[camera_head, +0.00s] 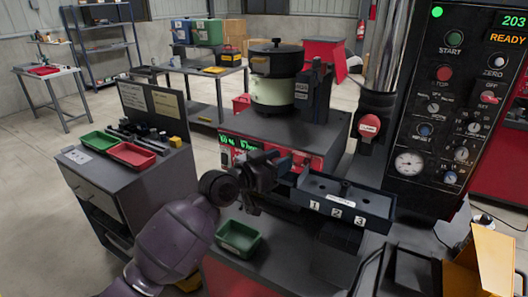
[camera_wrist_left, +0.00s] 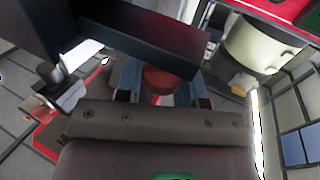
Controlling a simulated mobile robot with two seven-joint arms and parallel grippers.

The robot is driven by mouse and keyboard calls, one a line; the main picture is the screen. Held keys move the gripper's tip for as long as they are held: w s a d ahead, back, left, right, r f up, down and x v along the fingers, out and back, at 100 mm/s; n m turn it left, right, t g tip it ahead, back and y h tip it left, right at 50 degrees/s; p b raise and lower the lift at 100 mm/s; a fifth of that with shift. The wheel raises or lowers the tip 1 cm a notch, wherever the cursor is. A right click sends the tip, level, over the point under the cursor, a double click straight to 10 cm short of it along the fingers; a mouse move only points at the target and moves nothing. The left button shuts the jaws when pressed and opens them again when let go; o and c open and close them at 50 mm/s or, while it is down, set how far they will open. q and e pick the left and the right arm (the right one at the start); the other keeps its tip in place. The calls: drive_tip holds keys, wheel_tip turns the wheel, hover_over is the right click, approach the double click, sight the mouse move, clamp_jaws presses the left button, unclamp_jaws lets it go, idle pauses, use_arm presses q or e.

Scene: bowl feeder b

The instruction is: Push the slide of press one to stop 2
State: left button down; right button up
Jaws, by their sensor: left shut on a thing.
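The slide rail of the press (camera_head: 372,201) is a dark long housing with white labels 1, 2 and 3 along its front face. A small upright pin stands on its top near the middle. My left gripper (camera_head: 272,176) is at the left end of this rail. In the left wrist view, my left gripper (camera_wrist_left: 160,88) has its two fingers on either side of a round red knob (camera_wrist_left: 160,79), and it is shut on it. The head view hides the knob behind the gripper. I cannot tell at which stop the slide stands. My right gripper is not in view.
A bowl feeder (camera_head: 276,72) stands behind the rail. A green bin (camera_head: 238,240) lies in front of my left gripper. A yellow box (camera_head: 490,262) is at lower right. A grey cabinet (camera_head: 130,180) holds trays at left.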

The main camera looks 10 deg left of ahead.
use_arm(q)
drive_tip(key=shift+s+d+p, duration=0.2)
drive_tip(key=shift+d, duration=0.35)
drive_tip(key=shift+s+d+p, duration=0.15)
drive_tip(key=shift+s+d, duration=0.05)
drive_tip(key=shift+d, duration=0.35)
drive_tip(key=c, duration=0.8)
unclamp_jaws()
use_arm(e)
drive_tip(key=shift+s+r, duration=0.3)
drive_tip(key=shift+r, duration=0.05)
use_arm(q)
drive_tip(key=shift+s+a, duration=0.1)
drive_tip(key=shift+a, duration=0.05)
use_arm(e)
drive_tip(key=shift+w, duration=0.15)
use_arm(q)
drive_tip(key=shift+s+a, duration=0.25)
drive_tip(key=b+v, duration=0.1)
drive_tip(key=v, duration=0.8)
drive_tip(key=shift+s+a, duration=0.25)
drive_tip(key=shift+s, duration=0.1)
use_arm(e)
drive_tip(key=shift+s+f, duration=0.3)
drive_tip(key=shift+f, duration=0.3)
